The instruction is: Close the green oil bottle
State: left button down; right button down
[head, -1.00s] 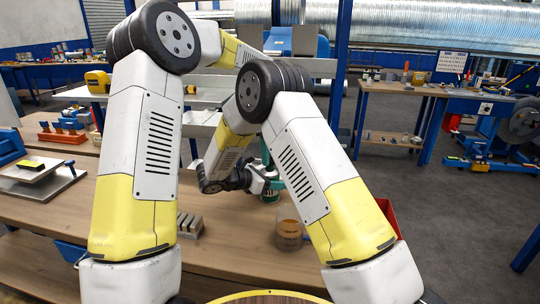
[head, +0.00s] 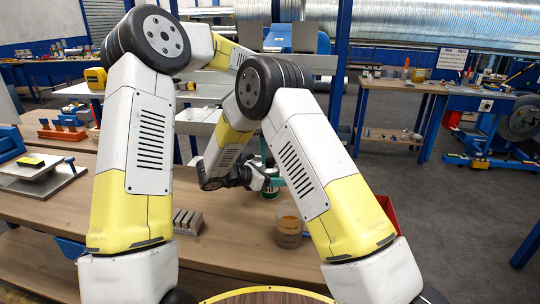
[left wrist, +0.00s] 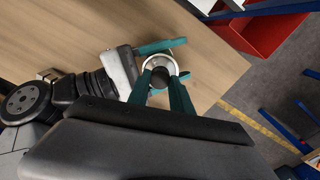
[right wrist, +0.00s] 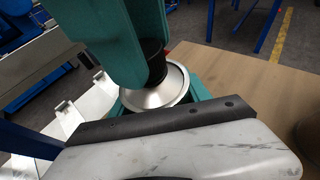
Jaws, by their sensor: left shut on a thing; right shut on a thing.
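The green oil bottle (head: 269,194) stands on the wooden workbench, mostly hidden behind my right arm in the head view. Its silver conical top (right wrist: 155,92) shows in the right wrist view, and as a silver ring (left wrist: 172,62) in the left wrist view. My right gripper (right wrist: 162,96) is shut on the bottle from the side, around its upper part. My left gripper (left wrist: 160,80) points down from above and is shut on a black cap (right wrist: 152,58). The cap sits centred at the silver top; I cannot tell whether it is fully seated.
A clear jar with brown contents (head: 288,226) stands on the bench near the bottle. A grey slotted block (head: 187,221) lies to the left. A red bin (left wrist: 265,30) is at the bench's right edge. A metal plate fixture (head: 38,180) lies far left.

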pick_arm(q)
jog(key=m, duration=0.5)
jog(key=shift+f, duration=0.1)
jog(key=shift+f+m, duration=0.1)
jog(key=shift+m, duration=2)
jog(key=c, duration=1.1)
grip_release()
jog(key=shift+c, duration=0.2)
jog(key=shift+r, duration=0.2)
jog(key=shift+r, duration=2.25)
jog(key=shift+c, duration=0.5)
